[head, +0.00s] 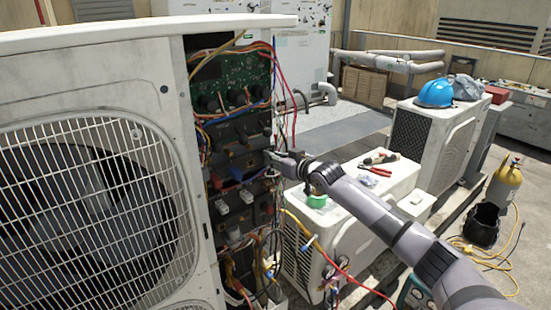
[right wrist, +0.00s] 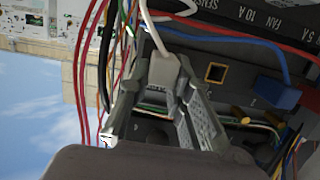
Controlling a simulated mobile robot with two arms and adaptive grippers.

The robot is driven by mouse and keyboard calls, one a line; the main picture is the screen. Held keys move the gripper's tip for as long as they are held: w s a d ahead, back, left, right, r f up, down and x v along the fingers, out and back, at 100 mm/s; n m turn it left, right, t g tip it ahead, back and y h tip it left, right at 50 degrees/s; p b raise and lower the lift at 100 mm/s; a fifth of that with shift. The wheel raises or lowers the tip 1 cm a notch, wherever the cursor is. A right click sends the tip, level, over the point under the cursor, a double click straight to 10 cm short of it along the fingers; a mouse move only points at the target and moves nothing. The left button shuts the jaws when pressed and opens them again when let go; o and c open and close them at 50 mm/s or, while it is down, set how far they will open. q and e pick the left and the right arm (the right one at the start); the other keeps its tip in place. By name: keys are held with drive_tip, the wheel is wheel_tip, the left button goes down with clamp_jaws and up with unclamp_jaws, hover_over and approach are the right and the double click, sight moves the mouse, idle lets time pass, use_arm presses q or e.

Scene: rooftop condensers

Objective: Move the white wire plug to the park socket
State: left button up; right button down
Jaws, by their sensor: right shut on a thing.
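My right gripper (head: 283,161) reaches into the open electrical bay of the large condenser. In the right wrist view its fingers (right wrist: 166,80) are shut on the white wire plug (right wrist: 166,70), whose white wire (right wrist: 152,28) runs up from it. The plug is in front of the dark panel; I cannot tell whether it touches a socket. A small empty square socket with a brass rim (right wrist: 215,73) is just right of the plug. I cannot read which socket is the park one. My left gripper is not in view.
A blue plug (right wrist: 277,93) sits at the right in the wrist view. Red wires (right wrist: 88,70) and other loose wires hang close beside the fingers. The fan grille (head: 90,215) is left of the bay; a lower white unit with tools (head: 380,160) is to the right.

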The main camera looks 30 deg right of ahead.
drive_tip(key=shift+r, duration=0.15)
drive_tip(key=c, duration=1.4)
unclamp_jaws()
drive_tip(key=shift+w, duration=0.1)
drive_tip(key=v, duration=1.2)
